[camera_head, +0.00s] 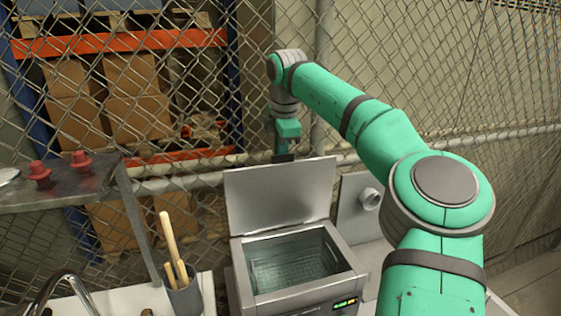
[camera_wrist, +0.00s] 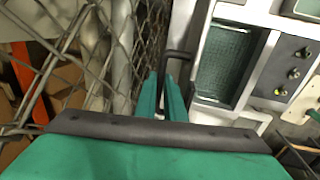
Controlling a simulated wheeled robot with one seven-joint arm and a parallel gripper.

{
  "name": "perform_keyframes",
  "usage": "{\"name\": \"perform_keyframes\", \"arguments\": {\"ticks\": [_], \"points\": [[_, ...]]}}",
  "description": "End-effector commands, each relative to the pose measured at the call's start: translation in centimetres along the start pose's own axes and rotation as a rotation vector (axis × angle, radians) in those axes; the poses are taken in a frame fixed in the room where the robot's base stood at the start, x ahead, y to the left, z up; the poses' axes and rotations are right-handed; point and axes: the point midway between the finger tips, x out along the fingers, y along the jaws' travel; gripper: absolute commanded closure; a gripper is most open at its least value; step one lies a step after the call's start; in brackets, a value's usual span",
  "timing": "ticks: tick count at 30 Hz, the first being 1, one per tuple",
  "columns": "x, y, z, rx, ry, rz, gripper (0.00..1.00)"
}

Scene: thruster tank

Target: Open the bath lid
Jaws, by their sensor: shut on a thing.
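The bath (camera_head: 290,262) is a metal box with its basin uncovered; a wire basket shows inside. Its flat grey lid (camera_head: 280,195) stands raised at the back, leaning slightly backward. My gripper (camera_head: 284,152) is at the top edge of the lid, pointing down, with the fence behind it. In the wrist view my gripper (camera_wrist: 166,98) is shut on the dark lid handle (camera_wrist: 177,54). The open basin (camera_wrist: 228,62) shows to the right of the fingers there. The exact contact on the handle is partly hidden by the fingers.
A wire fence (camera_head: 420,80) stands close behind the lid. A cup (camera_head: 184,296) with wooden handles stands left of the bath. A shelf (camera_head: 65,190) with red objects is farther left. A grey panel with a round fitting (camera_head: 370,199) is to the right.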

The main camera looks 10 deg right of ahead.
Motion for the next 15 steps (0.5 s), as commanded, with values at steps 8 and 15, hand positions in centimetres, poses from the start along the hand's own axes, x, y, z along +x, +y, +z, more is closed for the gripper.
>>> {"name": "perform_keyframes", "arguments": {"ticks": [8, 15], "points": [[0.23, -0.13, 0.27, 0.003, -0.004, -0.005, 1.00], [0.14, -0.06, 0.09, 0.001, -0.003, -0.003, 0.72]]}}
